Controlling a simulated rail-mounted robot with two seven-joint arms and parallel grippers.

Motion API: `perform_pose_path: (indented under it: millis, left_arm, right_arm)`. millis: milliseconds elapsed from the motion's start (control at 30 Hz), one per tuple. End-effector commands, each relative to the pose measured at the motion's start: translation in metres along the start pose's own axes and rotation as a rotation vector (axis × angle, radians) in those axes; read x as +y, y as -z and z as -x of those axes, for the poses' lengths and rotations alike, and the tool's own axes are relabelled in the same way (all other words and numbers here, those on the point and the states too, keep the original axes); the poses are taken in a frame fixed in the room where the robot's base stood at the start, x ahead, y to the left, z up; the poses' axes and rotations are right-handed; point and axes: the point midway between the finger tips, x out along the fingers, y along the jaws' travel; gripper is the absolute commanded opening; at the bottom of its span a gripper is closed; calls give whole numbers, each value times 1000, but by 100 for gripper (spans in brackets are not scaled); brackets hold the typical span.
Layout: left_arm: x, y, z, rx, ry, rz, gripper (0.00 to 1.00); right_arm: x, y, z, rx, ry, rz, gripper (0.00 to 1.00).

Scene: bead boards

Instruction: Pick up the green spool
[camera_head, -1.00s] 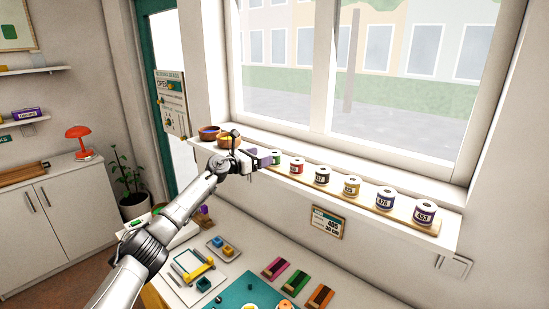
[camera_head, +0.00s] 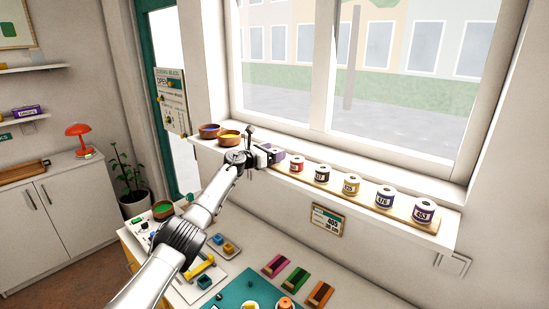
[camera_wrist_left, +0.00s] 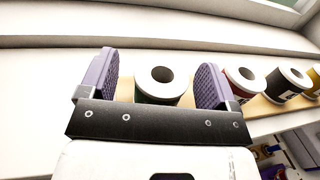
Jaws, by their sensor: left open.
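The green spool (camera_wrist_left: 155,88) stands upright between the two purple fingers of my left gripper (camera_wrist_left: 155,82) in the left wrist view. Its white top with a dark hole shows, with a little green below; the gripper's body hides its lower part. The fingers are open, with a gap on each side of the spool. In the head view my left gripper (camera_head: 270,155) is at the left end of the row on the window sill and covers most of the green spool. My right gripper is not in view.
A red spool (camera_head: 297,165) stands just right of my left gripper, with several more spools along the wooden strip. Two bowls (camera_head: 229,138) stand on the sill to the left. The window is behind. A work table with boards (camera_head: 276,265) lies below.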

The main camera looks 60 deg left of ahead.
Motion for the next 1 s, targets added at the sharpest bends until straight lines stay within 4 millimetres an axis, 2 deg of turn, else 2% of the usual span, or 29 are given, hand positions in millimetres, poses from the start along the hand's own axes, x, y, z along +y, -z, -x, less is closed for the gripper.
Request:
perform_pose_path:
  millis: [467,1000]
  left_arm:
    - [-2,0,-7,1,4,-1,83]
    - [-2,0,-6,1,4,-1,34]
  right_arm:
    - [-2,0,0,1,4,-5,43]
    - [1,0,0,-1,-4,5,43]
